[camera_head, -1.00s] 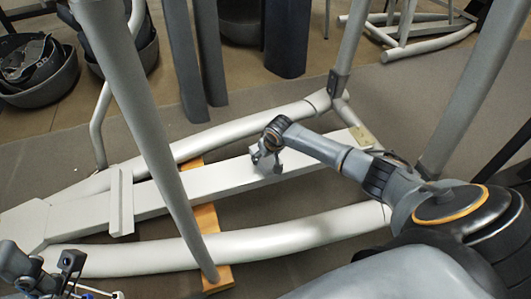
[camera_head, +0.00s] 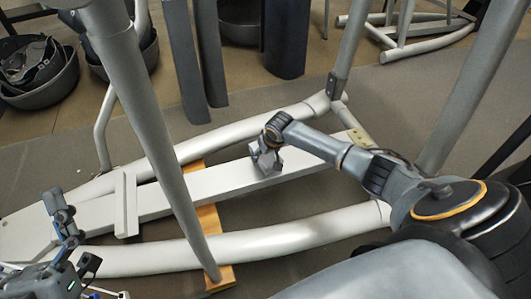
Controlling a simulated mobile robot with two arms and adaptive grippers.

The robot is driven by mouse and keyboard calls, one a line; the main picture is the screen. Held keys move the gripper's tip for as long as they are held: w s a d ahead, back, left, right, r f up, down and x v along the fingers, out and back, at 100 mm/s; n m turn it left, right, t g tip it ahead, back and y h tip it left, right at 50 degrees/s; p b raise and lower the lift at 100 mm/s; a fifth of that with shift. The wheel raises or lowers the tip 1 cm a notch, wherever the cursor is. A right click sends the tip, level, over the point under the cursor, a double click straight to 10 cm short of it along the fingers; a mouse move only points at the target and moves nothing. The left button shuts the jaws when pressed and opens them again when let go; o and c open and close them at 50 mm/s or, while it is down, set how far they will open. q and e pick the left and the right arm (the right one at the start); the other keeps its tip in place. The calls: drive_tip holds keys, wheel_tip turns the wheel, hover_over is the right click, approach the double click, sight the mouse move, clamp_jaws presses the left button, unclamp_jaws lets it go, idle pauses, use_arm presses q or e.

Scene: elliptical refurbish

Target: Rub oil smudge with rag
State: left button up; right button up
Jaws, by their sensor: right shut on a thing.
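My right gripper (camera_head: 267,160) points down onto the long grey flat beam of the elliptical frame (camera_head: 215,178). It is shut on a small grey thing at the beam's top, which I take to be the rag; the fingers and wrist mostly hide it. No oil smudge can be made out clearly; a brownish patch (camera_head: 359,136) shows at the beam's far right end. My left gripper (camera_head: 73,230) is at the lower left, with its fingers apart and nothing seen between them.
Curved light-grey tubes (camera_head: 290,236) run on both sides of the beam. A slanted grey post (camera_head: 150,130) rises in front of it. An orange-brown wooden board (camera_head: 209,220) lies under the frame. Grey buckets (camera_head: 40,92) stand at the upper left.

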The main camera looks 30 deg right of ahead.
drive_tip(key=shift+r+p, duration=0.65)
drive_tip(key=shift+p, duration=0.05)
drive_tip(key=shift+r+p, duration=0.3)
drive_tip(key=shift+p, duration=0.05)
use_arm(q)
drive_tip(key=shift+w+f+g+y, duration=1.5)
drive_tip(key=shift+w+f+g, duration=1.95)
drive_tip(key=shift+f, duration=1.7)
use_arm(e)
drive_tip(key=shift+r+p, duration=0.3)
drive_tip(key=shift+p, duration=0.05)
drive_tip(key=shift+r+p, duration=0.3)
drive_tip(key=shift+p, duration=0.05)
drive_tip(key=shift+r+p, duration=0.3)
drive_tip(key=shift+p, duration=0.05)
drive_tip(key=shift+r+p, duration=0.3)
drive_tip(key=shift+p, duration=0.05)
use_arm(q)
drive_tip(key=s+a+f+g+y, duration=0.1)
drive_tip(key=s+f+g, duration=0.1)
drive_tip(key=f+g, duration=0.2)
drive_tip(key=s+a+f+g+y, duration=0.1)
drive_tip(key=f+g, duration=0.3)
drive_tip(key=f, duration=0.4)
drive_tip(key=shift+s+a+n+p, duration=0.3)
drive_tip(key=shift+s+a+p, duration=0.05)
drive_tip(key=shift+s+a, duration=0.15)
use_arm(e)
drive_tip(key=shift+r, duration=0.25)
